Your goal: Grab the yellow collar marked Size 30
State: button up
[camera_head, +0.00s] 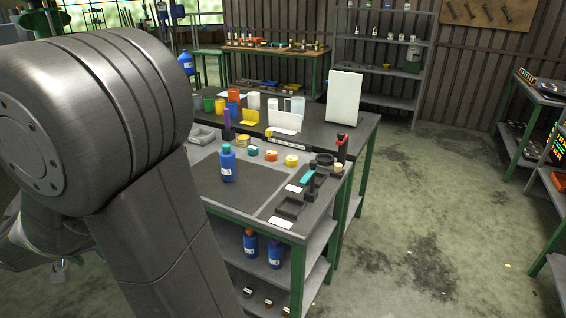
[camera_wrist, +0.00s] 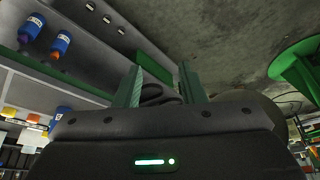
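In the head view a row of small round collars stands on the workbench. A yellow collar (camera_head: 291,160) is at the right end of the row, with an orange one (camera_head: 271,155) and a teal one (camera_head: 253,151) to its left. Another yellow round piece (camera_head: 243,141) sits at the left end. Size markings are too small to read. My gripper (camera_wrist: 163,78) shows only in the wrist view, its two green fingers apart and nothing seen held between them. It is away from the collars, facing shelves and floor.
A blue bottle (camera_head: 228,165) stands on the dark mat (camera_head: 255,189) in front of the collars. A black fixture (camera_head: 315,178) is at the bench's right. Blue bottles (camera_wrist: 60,45) stand on a shelf. Open floor (camera_head: 430,220) lies to the right.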

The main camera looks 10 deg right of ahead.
aim_at(291, 160)
jog(key=l, duration=0.7)
jog(key=i+l+z, duration=0.1)
jog(key=l, duration=0.55)
jog(key=i+l+z, duration=0.1)
jog(key=l, duration=0.6)
jog(key=i+z, duration=0.15)
jog(key=i, duration=1.2)
jog(key=l, duration=0.05)
